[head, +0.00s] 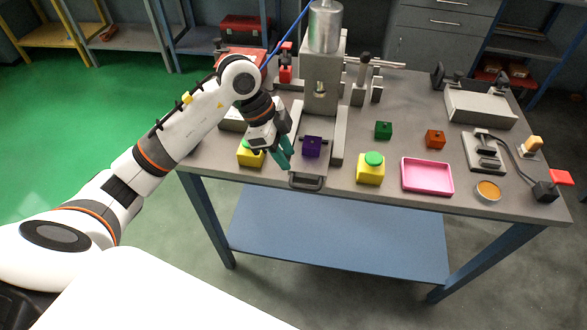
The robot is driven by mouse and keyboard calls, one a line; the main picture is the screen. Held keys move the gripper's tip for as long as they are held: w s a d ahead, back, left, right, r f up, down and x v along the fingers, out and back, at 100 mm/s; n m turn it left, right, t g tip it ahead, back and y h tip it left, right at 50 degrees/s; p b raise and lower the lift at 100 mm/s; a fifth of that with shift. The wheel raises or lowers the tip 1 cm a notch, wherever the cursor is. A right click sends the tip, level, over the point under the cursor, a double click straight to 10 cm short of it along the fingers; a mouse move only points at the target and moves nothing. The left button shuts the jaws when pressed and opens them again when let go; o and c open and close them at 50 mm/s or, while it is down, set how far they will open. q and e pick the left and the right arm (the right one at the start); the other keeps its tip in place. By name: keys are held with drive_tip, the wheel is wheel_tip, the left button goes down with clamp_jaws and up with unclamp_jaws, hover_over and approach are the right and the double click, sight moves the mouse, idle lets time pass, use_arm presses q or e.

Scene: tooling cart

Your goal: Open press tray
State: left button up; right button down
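The press (321,85) stands on the table with a silver cylinder (326,27) on top. Its grey tray (297,168) reaches forward from under the press towards the table's front edge, with a dark handle (306,184) at its front end. A purple block (312,146) with a small dark knob sits on the tray. My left gripper (284,160), with teal fingers, is at the tray's left side, just left of the purple block and behind the handle. Contact with the tray and the gap between the fingers are unclear. My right gripper is not in view.
A yellow button box (370,174) stands right of the tray, and another (249,158) is partly behind my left gripper. Right of these are a pink tray (427,190), a green block (383,130) and an orange block (435,139). The floor before the table is clear.

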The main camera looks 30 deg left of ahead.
use_arm(q)
drive_tip(key=shift+v, duration=1.25)
